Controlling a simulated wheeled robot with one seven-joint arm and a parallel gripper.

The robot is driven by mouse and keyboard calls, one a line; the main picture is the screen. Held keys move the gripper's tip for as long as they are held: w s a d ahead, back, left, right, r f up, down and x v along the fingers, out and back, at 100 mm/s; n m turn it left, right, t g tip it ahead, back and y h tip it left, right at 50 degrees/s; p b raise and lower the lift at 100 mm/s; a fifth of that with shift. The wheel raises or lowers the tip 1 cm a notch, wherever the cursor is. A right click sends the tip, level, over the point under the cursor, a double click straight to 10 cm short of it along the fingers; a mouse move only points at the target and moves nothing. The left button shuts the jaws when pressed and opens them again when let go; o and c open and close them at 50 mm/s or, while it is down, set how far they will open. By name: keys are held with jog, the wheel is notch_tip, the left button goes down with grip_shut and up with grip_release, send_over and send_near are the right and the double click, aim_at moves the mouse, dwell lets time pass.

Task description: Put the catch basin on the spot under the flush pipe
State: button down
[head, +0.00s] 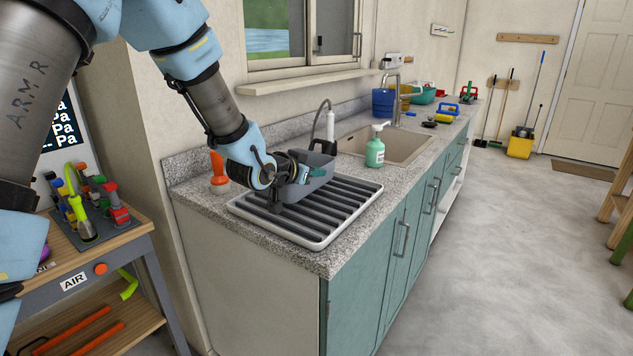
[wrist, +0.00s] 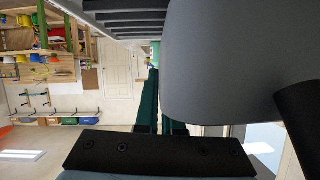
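The catch basin appears to be the grey, open-topped tub (head: 318,182) over the ribbed drain tray (head: 335,210) on the counter. I cannot tell whether it rests on the tray or is held just above it. It fills the right of the wrist view (wrist: 225,65), very close. My gripper (head: 314,174) is at the basin's near side, its teal fingers pointing right along it. The fingers show beside the basin in the wrist view (wrist: 152,100); whether they grip its wall is unclear. A thin arched pipe with a pale upright part (head: 330,122), possibly the flush pipe, stands behind the basin. The spot under it is hidden.
A green soap bottle (head: 375,152) stands right of the tray, by the sink (head: 385,145). An orange object (head: 218,170) stands on the counter left of the tray. A tool cart (head: 110,245) stands at lower left.

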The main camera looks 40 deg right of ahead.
jog(key=shift+f, duration=1.5)
jog(key=shift+f, duration=0.15)
jog(key=c, duration=1)
grip_release()
jog(key=shift+c, duration=0.2)
